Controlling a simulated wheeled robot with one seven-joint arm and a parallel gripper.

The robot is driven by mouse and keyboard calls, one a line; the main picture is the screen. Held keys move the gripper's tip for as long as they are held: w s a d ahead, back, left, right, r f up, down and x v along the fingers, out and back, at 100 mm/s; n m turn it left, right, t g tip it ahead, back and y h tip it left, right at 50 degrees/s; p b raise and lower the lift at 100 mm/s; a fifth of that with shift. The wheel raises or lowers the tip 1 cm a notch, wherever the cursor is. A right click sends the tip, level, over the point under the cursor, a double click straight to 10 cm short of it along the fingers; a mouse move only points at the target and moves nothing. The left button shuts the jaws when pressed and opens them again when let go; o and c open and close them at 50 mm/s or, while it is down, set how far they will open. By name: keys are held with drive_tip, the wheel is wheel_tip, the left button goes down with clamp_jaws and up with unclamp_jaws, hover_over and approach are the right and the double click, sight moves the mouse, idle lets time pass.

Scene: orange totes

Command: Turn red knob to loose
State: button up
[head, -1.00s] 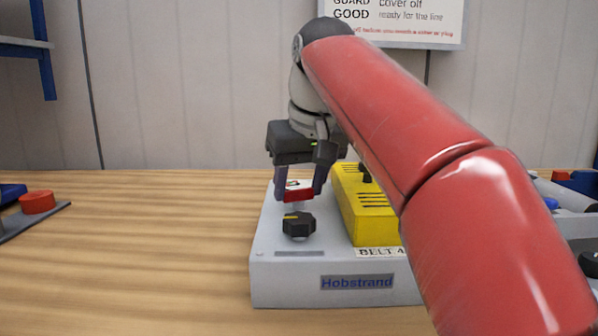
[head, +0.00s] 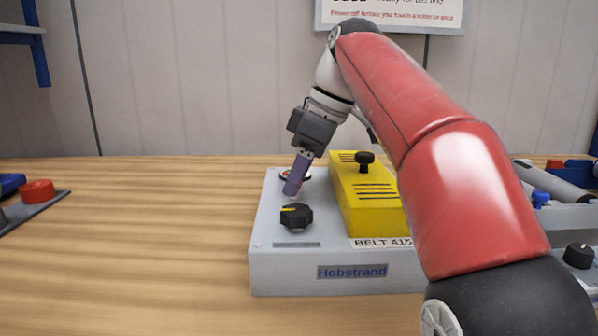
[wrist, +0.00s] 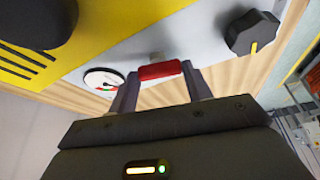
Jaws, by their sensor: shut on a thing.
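The red knob (wrist: 160,71) is a flat red bar on a short pale stem, seen in the wrist view between my gripper's fingers. My gripper (wrist: 160,82) is shut on it, one finger on each side. In the head view my gripper (head: 293,190) is tilted over the grey Hobstrand box (head: 280,259), and its fingers hide the red knob. A round gauge (wrist: 103,78) with red and green marks is beside the fingers in the wrist view. It is partly hidden behind the fingers in the head view.
A black knob (head: 296,216) with a yellow pointer is just in front of my fingers. A yellow cover (head: 372,215) with a black handle (head: 365,158) stands right of them. The table (head: 130,240) left of the box is mostly clear.

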drive_tip(key=shift+w+n+g, duration=0.1)
drive_tip(key=shift+n+g, duration=0.3)
drive_tip(key=shift+n, duration=0.9)
drive_tip(key=o, duration=1)
